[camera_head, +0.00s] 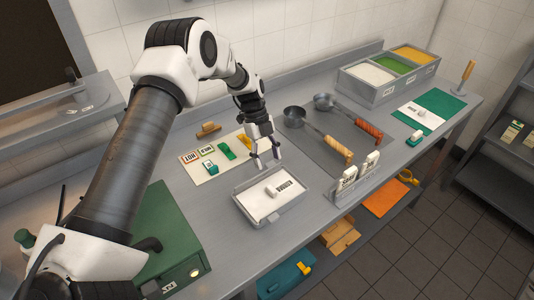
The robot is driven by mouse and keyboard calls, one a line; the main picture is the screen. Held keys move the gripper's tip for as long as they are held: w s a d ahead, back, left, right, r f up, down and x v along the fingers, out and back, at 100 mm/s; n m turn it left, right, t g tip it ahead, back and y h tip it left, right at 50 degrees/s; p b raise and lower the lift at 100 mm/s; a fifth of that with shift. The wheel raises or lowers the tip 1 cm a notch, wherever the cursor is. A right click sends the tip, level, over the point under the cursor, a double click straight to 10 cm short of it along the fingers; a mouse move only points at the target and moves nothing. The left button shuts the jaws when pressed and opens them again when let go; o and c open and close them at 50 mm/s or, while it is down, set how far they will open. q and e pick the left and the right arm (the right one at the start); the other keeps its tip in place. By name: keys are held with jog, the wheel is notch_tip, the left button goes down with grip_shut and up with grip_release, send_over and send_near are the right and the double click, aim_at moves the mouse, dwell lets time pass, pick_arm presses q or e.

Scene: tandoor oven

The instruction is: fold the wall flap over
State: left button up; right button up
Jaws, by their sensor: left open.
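I cannot tell for sure which part is the wall flap. A grey metal panel (62,115) lies flat by the wall at the far left, with a dark upright knob and a small label on it; it may be the flap. My left gripper (266,163) is well to the right of this panel. It is open and empty, pointing down just behind a shallow grey tray (242,207) that holds a white block and a label. My left arm crosses the left side of the view and hides part of the counter. My right gripper is not in view.
A cream mat (209,173) with coloured cards and pieces lies left of my left gripper. Two ladles (322,138) lie on a grey mat to the right. A three-part bin (388,78) stands at the back right. A green box (165,232) sits near my arm.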

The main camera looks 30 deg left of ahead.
aim_at(272, 166)
pick_arm(q)
jog(key=shift+s+d+r, duration=0.2)
jog(key=shift+r, duration=0.1)
jog(key=shift+c, duration=0.7)
jog(key=shift+s+d+r, duration=0.15)
jog(key=shift+s, duration=0.05)
grip_shut()
jog(key=shift+s+d+r+t+y, duration=0.1)
jog(key=shift+d+t+y, duration=0.3)
jog(key=shift+y, duration=0.45)
jog(key=shift+s+d+r+t+y, duration=0.1)
jog(key=shift+d+t+y, duration=0.25)
jog(key=shift+y, duration=0.5)
jog(key=shift+s+d+f+t+y, duration=0.1)
jog(key=shift+d+t+y, duration=0.2)
jog(key=shift+y, duration=0.45)
jog(key=shift+s+d+t+y, duration=0.1)
jog(key=shift+d+t+y, duration=0.15)
jog(key=shift+y, duration=0.5)
jog(key=shift+o, duration=0.7)
grip_release()
